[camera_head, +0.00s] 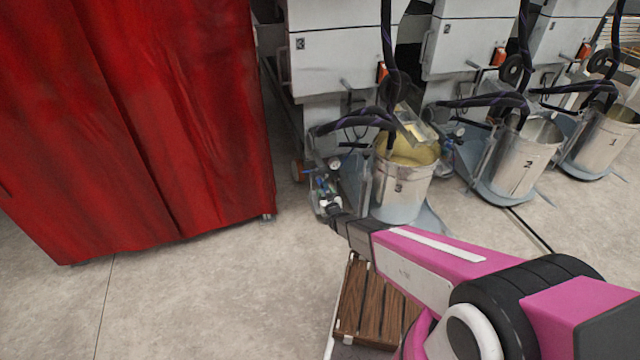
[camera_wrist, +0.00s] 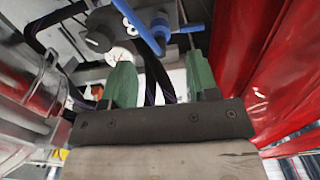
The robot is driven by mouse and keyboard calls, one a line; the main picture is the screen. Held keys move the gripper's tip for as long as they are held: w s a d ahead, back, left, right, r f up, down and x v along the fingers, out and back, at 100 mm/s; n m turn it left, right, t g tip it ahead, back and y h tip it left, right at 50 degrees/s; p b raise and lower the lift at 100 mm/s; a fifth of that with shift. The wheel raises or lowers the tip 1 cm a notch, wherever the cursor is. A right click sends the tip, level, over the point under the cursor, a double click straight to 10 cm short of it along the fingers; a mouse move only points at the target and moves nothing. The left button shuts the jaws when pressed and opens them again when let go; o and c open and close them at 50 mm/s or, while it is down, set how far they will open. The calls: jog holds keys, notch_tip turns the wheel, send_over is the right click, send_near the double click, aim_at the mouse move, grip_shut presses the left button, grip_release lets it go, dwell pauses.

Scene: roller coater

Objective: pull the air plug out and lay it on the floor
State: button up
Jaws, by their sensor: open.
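My pink arm reaches forward in the head view, and its gripper (camera_head: 325,198) is at a cluster of air fittings (camera_head: 328,172) just left of bucket 3. In the wrist view my gripper (camera_wrist: 160,75) has two green fingers standing apart. A dark hose (camera_wrist: 152,72) shows in the gap between them. Beyond the fingertips is a dark valve body (camera_wrist: 108,32) with a blue lever (camera_wrist: 138,24) and a blue piece to its right. I cannot tell which fitting is the air plug; it is small or hidden. I see nothing clamped.
Bucket 3 (camera_head: 402,178) stands close right of my gripper, with black hoses (camera_head: 388,75) above it. A red curtain (camera_head: 140,120) hangs at left and appears close in the wrist view (camera_wrist: 265,65). Grey machines stand behind. Bare concrete floor (camera_head: 215,285) is clear at front left.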

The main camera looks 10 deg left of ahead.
aim_at(321, 185)
jog(key=shift+x, duration=3.45)
grip_shut()
jog(key=shift+d, duration=0.1)
jog(key=shift+v, duration=2.95)
jog(key=shift+s, duration=0.1)
jog(key=v, duration=0.2)
jog(key=shift+s+d, duration=0.2)
jog(key=shift+s, duration=0.2)
